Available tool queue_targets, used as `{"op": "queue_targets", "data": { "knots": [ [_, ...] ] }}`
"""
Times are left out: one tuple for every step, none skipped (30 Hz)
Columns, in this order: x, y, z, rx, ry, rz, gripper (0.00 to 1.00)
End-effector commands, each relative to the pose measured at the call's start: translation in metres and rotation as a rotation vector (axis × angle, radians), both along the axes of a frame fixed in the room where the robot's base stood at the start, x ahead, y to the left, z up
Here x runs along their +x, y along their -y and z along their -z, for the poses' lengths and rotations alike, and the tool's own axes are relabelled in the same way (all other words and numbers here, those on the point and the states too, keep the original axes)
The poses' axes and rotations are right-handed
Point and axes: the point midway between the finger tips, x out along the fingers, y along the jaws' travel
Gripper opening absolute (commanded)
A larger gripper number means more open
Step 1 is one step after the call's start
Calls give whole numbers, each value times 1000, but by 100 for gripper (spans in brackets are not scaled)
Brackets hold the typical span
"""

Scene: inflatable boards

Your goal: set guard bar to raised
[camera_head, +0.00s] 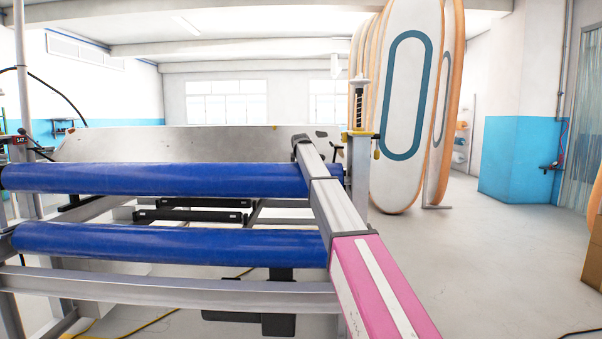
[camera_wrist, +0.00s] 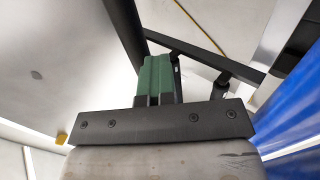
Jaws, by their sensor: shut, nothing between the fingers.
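My gripper (camera_wrist: 156,62) shows in the wrist view as green fingers held together, with nothing between them. A dark slanting bar (camera_wrist: 122,28), which may be the guard bar, passes just left of the fingertips. A second dark bar (camera_wrist: 205,58) runs from near the fingertips to the right, with short dark fittings by it. I cannot tell whether the fingers touch either bar. In the head view my arm reaches over the frame and its far end hides my gripper. I cannot make out the guard bar surely there, nor its position.
Two blue rollers (camera_head: 170,179) (camera_head: 170,244) cross the metal frame (camera_head: 180,285). A pale panel (camera_head: 190,143) stands behind them. A post (camera_head: 359,170) with yellow fittings rises right of my arm. Inflatable boards (camera_head: 405,100) stand beyond.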

Motion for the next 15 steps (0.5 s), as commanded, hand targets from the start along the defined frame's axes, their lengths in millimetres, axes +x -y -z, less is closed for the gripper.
{"op": "queue_targets", "data": {
  "knots": [
    [3,0,-3,-3,35,0,0],
    [4,0,-6,-4,55,0,0],
    [7,1,-9,-6,81,0,0],
    [8,1,-11,-8,98,0,0],
    [9,1,-13,-9,115,0,0],
    [11,1,-15,-11,136,-1,0],
    [13,1,-17,-11,145,0,0],
    [15,1,-20,-11,142,0,0],
    [16,1,-22,-11,141,0,0],
    [17,1,-23,-11,140,0,0],
    [17,1,-25,-11,140,0,0],
    [18,1,-26,-11,140,0,0],
    [18,1,-27,-11,139,0,0],
    [19,1,-28,-11,139,0,0],
    [19,1,-29,-11,139,0,0]
  ]
}}
